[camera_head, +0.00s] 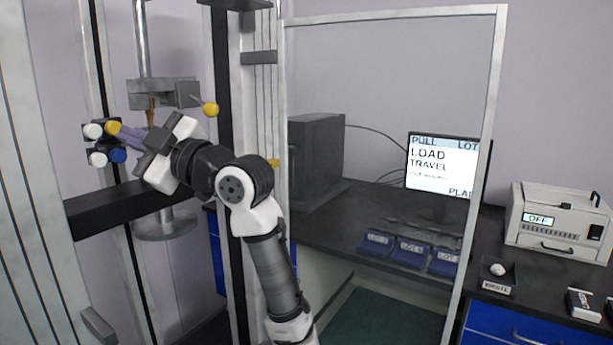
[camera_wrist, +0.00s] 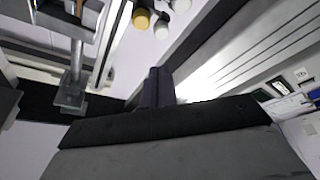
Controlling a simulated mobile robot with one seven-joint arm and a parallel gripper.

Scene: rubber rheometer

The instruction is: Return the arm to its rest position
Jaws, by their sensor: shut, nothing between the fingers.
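My gripper (camera_head: 122,133) is inside the tall test frame at the left, reaching toward a cluster of round buttons. Its dark fingers are together and empty; they also show in the wrist view (camera_wrist: 157,88). The fingertips appear at or close to the yellow button (camera_head: 113,128); I cannot tell whether they touch. White buttons (camera_head: 93,131) and a blue button (camera_head: 117,156) sit around it. In the wrist view the yellow button (camera_wrist: 141,20) lies above the fingertips, with white buttons beside it. My arm is stretched up and to the left.
A grey clamp (camera_head: 165,93) with a yellow knob (camera_head: 210,109) hangs close above my gripper, holding a brownish strip (camera_head: 151,112). A black crossbeam (camera_head: 100,208) lies below. A clear framed panel (camera_head: 500,90) stands right of my arm, before the monitor (camera_head: 440,165) and blue bins (camera_head: 410,252).

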